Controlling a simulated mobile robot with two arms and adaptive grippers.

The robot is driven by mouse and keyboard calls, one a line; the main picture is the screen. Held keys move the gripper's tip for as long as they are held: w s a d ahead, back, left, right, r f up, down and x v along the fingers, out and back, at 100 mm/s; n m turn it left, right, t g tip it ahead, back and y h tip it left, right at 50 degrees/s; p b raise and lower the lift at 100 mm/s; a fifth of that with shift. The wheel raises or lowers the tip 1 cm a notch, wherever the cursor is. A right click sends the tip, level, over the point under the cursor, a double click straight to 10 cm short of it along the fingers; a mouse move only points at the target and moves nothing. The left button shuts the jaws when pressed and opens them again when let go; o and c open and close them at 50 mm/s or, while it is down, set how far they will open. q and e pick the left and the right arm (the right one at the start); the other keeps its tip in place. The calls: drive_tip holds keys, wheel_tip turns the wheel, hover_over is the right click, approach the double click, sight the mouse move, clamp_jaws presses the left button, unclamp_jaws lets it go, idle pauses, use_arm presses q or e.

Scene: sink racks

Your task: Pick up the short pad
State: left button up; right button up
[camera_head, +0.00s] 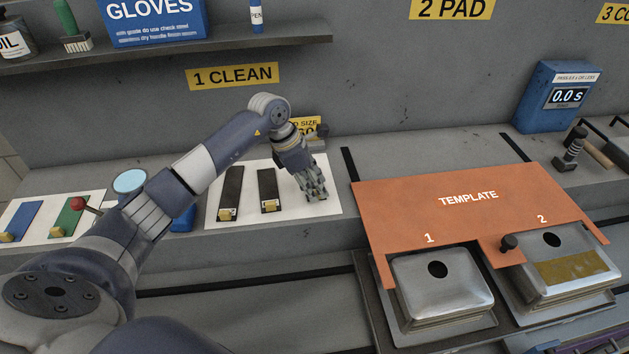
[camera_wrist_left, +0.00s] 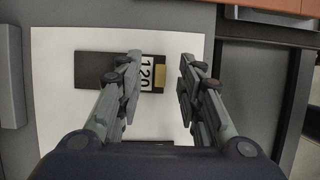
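The short pad (camera_wrist_left: 95,70) is a dark strip with a white "120" label and a yellow end tab, lying flat on a white sheet (camera_wrist_left: 55,125) in the left wrist view. In the head view my left gripper (camera_head: 316,194) hides it, at the right of the row. In the left wrist view my left gripper (camera_wrist_left: 158,65) is open and empty, its fingertips apart. One finger overlaps the pad's labelled part; the other is just past the yellow tab. Height above the pad is hard to tell. My right gripper is not in view.
Two longer dark pads, a left one (camera_head: 231,190) and a middle one (camera_head: 268,188), lie left of my gripper. An orange template (camera_head: 410,215) with metal sinks (camera_head: 440,285) is to the right. A shelf (camera_head: 160,50) is above left.

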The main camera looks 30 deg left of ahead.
use_arm(q)
drive_tip(key=shift+x, duration=0.75)
clamp_jaws()
drive_tip(key=shift+r, duration=0.2)
